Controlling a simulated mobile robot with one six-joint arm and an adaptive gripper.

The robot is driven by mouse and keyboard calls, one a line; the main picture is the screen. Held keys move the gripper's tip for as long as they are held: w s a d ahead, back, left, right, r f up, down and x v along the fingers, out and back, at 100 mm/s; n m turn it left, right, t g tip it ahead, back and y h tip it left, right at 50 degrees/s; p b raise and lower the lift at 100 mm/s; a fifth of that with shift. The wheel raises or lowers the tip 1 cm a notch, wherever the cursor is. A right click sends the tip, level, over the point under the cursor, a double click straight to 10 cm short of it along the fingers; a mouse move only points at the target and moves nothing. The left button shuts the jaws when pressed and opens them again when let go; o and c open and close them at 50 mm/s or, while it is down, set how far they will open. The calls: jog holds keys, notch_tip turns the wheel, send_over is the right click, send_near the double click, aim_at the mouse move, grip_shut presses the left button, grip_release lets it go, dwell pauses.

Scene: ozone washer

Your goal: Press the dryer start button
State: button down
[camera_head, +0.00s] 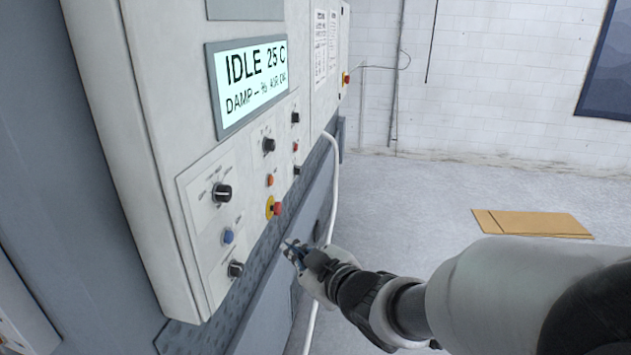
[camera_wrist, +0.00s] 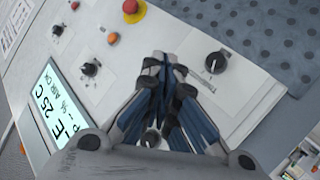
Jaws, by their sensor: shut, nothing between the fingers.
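The dryer's control panel (camera_head: 208,254) has a blue round button (camera_head: 228,237) between two black knobs, an upper one (camera_head: 222,192) and a lower one (camera_head: 235,269). The labels are too small to read, so I cannot confirm which button is start. My gripper (camera_head: 290,247) is shut and empty, to the right of the lower knob in the head view. In the wrist view my gripper's blue-and-black fingers (camera_wrist: 168,62) point over the panel beside the lower knob (camera_wrist: 216,62). The blue button is not visible there; the fingers cover that area. Contact cannot be told.
A red emergency button (camera_head: 277,209) on a yellow base and an orange button (camera_head: 270,180) sit nearby. The display (camera_head: 250,80) reads IDLE 25 C. Flat cardboard (camera_head: 530,223) lies on open floor at right. A white pipe (camera_head: 334,185) runs beside the machine.

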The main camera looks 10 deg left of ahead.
aim_at(229, 237)
jog(key=shift+a, duration=0.3)
jog(key=a+b, duration=0.3)
jog(key=a, duration=0.5)
jog(key=shift+w+a, duration=0.35)
jog(key=shift+a, duration=0.1)
dwell(1.3)
jog(key=shift+a+b, duration=0.3)
jog(key=shift+b, duration=0.05)
